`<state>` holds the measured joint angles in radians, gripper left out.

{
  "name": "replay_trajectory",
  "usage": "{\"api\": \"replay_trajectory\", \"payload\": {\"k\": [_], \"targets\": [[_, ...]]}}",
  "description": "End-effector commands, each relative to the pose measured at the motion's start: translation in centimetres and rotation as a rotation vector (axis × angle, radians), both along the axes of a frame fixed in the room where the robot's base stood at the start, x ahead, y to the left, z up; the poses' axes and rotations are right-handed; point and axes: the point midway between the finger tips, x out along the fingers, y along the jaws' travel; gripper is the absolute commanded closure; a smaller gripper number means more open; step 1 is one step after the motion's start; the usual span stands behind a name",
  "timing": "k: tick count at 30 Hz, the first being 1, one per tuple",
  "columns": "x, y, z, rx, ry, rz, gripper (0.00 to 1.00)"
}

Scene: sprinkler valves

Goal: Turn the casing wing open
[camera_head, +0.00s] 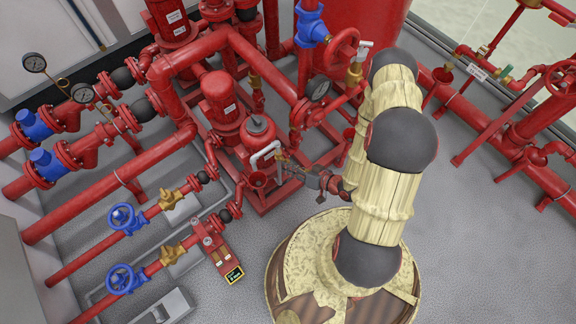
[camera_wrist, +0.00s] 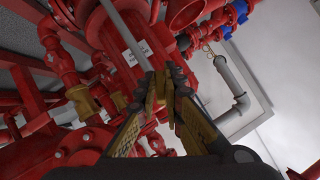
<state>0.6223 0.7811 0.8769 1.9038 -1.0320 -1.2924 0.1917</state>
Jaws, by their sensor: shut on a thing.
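A light grey bent handle (camera_head: 264,152) stands out in front of a red rounded vessel (camera_head: 257,128) near the middle of the head view. My gripper (camera_head: 281,163) reaches it from the right. In the wrist view, my gripper (camera_wrist: 163,88) has its fingertips close together at the end of a grey bar (camera_wrist: 128,36), which seems to be this handle; it is shut on it. The fingers hide the bar's end. I cannot read a label naming the casing wing, and the valve body behind the handle is partly hidden.
Red pipes (camera_head: 95,202) crowd the left. Blue handwheels (camera_head: 124,218) and a red box with a small display (camera_head: 233,274) stand below left. Open grey floor (camera_head: 465,235) lies to the right.

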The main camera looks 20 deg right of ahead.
Motion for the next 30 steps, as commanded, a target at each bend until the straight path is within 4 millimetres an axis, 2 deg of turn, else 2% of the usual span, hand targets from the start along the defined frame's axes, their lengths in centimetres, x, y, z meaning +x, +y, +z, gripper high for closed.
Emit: {"api": "replay_trajectory", "payload": {"k": [11,21,30], "targets": [[-0.03,0.00,-0.03,-0.003,0.000,0.000,1.00],[0.00,0.08,0.02,-0.266,-0.070,0.002,1.00],[-0.03,-0.06,-0.08,-0.294,-0.077,-0.002,1.00]]}}
